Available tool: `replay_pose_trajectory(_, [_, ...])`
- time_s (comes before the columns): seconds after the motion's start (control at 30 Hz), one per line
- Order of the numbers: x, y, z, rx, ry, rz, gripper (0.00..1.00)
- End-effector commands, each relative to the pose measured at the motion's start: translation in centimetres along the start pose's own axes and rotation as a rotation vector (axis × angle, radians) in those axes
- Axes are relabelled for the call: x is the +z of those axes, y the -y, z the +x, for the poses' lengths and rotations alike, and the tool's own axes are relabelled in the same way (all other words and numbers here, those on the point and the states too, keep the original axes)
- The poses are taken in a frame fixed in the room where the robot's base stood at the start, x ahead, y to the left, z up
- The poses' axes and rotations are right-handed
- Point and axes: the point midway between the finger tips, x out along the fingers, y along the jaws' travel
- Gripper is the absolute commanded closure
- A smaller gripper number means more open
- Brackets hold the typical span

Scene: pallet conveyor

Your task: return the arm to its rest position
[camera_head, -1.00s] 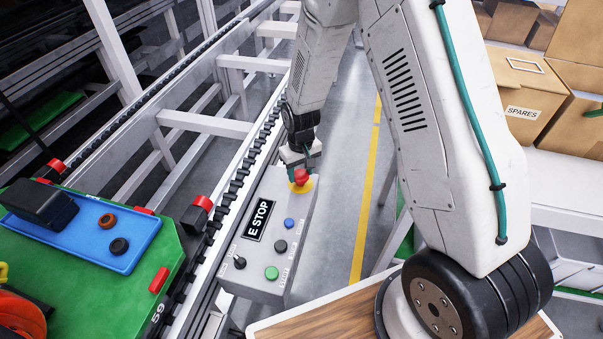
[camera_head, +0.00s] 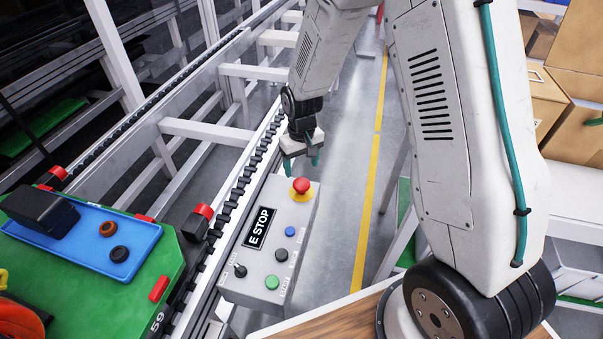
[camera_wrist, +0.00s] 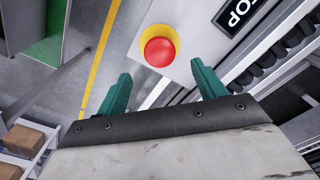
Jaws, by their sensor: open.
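My gripper (camera_head: 301,165) hangs above and behind the far end of the grey control box, clear of it. Its two green fingers are apart with nothing between them; they also show in the wrist view (camera_wrist: 160,92). The red emergency stop button (camera_head: 300,186) on its yellow base sits at the far end of the box, and it also shows in the wrist view (camera_wrist: 159,52), beyond the fingertips. My arm reaches up and over from the right side of the head view.
The control box (camera_head: 247,278) also carries blue, black and green buttons and a black switch. Left of it run the conveyor rail (camera_head: 213,222) and a green pallet (camera_head: 172,290) with a blue tray (camera_head: 75,243). Cardboard boxes (camera_head: 575,135) stand at right. A yellow line (camera_head: 370,200) crosses open floor.

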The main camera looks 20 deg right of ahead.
Motion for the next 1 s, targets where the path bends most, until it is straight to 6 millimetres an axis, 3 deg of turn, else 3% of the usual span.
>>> replay_pose_trajectory(0.17, [0.0,0.0,-1.3,0.0,0.0,0.0,0.31])
replay_pose_trajectory(0.67, [0.2,0.0,-1.3,-0.001,0.008,0.003,0.31])
replay_pose_trajectory(0.77, [1.6,0.1,-1.2,-0.005,0.066,0.01,0.31])
replay_pose_trajectory(0.83, [3.8,0.3,-1.3,-0.009,0.133,0.017,0.31])
replay_pose_trajectory(1.0, [8.2,0.4,-6.2,-0.012,0.21,0.038,0.31])
